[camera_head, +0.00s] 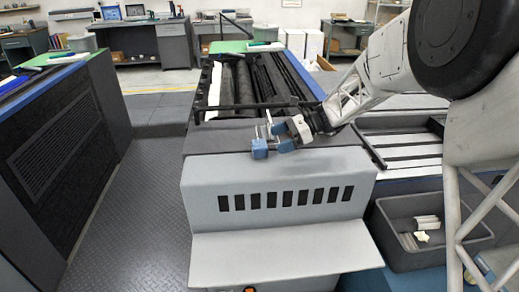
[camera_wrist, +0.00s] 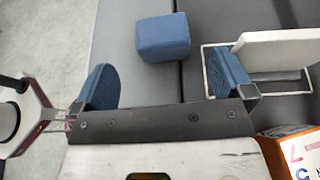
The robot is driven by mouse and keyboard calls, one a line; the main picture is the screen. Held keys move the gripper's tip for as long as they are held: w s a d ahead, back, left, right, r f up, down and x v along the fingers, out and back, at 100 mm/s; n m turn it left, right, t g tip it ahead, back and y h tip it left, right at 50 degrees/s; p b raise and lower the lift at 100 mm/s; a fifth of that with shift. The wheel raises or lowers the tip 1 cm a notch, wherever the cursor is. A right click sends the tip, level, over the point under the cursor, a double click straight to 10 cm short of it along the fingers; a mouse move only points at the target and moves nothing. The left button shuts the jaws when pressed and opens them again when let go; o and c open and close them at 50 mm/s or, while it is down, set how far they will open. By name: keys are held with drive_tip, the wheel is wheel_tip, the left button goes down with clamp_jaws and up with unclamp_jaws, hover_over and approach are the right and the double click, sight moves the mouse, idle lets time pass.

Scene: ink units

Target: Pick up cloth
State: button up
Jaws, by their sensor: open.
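A small blue block-like thing (camera_wrist: 163,37), which may be the folded cloth, lies on a grey surface in the wrist view. My gripper (camera_wrist: 166,72) is open, with one blue finger on each side of the picture. The blue thing is ahead of the gap between the fingers, apart from both. In the head view my gripper (camera_head: 284,141) is low over the front of the grey machine. A blue block (camera_head: 259,149) shows at its left by the machine's top edge. I cannot tell the cloth's folds or exact height.
The grey machine (camera_head: 270,250) has dark rollers (camera_head: 255,80) behind my gripper. A white bracket (camera_wrist: 275,50) in a wire frame stands beside the right finger. An orange and white box (camera_wrist: 300,150) is at lower right. A dark bin (camera_head: 400,205) holds pale items.

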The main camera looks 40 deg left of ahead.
sight(266, 143)
idle(0.3)
drive_tip(key=shift+x, duration=2.65)
drive_tip(key=shift+w+a+f, duration=0.1)
drive_tip(key=shift+w, duration=0.05)
drive_tip(key=c, duration=1)
drive_tip(key=shift+r, duration=0.7)
wheel_tip(266, 143, up, 2)
drive_tip(key=shift+r, duration=0.1)
drive_tip(key=s+d+r, duration=0.1)
drive_tip(key=s+d, duration=0.9)
drive_tip(key=d, duration=0.2)
drive_tip(key=shift+s+r, duration=0.2)
drive_tip(key=shift+d, duration=0.15)
